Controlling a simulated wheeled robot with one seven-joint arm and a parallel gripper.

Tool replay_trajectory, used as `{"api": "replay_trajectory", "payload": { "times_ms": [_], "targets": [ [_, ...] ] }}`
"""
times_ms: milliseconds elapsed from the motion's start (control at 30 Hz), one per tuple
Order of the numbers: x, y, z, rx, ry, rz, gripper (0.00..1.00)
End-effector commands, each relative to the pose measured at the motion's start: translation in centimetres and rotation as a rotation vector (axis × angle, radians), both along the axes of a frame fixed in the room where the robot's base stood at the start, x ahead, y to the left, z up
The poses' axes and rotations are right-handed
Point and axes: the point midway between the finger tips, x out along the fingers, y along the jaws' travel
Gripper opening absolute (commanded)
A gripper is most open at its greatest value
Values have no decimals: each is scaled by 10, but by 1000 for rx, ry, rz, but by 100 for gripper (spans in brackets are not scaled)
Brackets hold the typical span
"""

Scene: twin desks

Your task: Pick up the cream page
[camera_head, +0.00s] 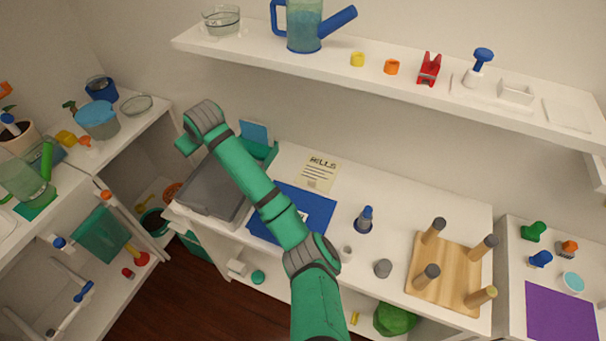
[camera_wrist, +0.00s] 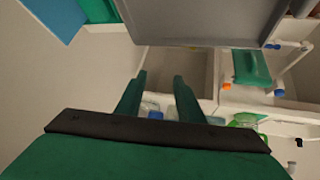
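The cream page (camera_head: 319,172) lies flat on the white desk, against the back, with a dark heading that seems to read "BILLS" and lines of text below. It is just behind the blue folder or mat (camera_head: 314,205). My arm reaches to the upper left, so the far end of my arm is left of the page and apart from it. In the wrist view my gripper (camera_wrist: 159,76) shows two dark green fingers spread apart with nothing between them. The page cannot be made out in the wrist view.
A grey tray or lid (camera_head: 211,187) sits left of the blue mat, and shows in the wrist view (camera_wrist: 190,22). A blue bottle (camera_head: 365,219) and a wooden board with pegs (camera_head: 447,264) stand to the right. A white shelf (camera_head: 400,88) overhangs the desk's back.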

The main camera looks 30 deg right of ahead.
Motion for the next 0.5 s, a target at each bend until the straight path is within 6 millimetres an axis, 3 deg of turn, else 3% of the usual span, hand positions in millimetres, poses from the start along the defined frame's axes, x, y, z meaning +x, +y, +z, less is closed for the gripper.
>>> {"api": "replay_trajectory", "payload": {
  "times_ms": [33, 200, 400, 500],
  "targets": [
    [-7, -35, -1, -42, 43, -2, 34],
    [-50, -131, -22, -156, 234, 51, 34],
    [-121, -231, -49, -225, 466, 131, 34],
    [-155, -267, -58, -233, 557, 166, 34]
  ]
}}
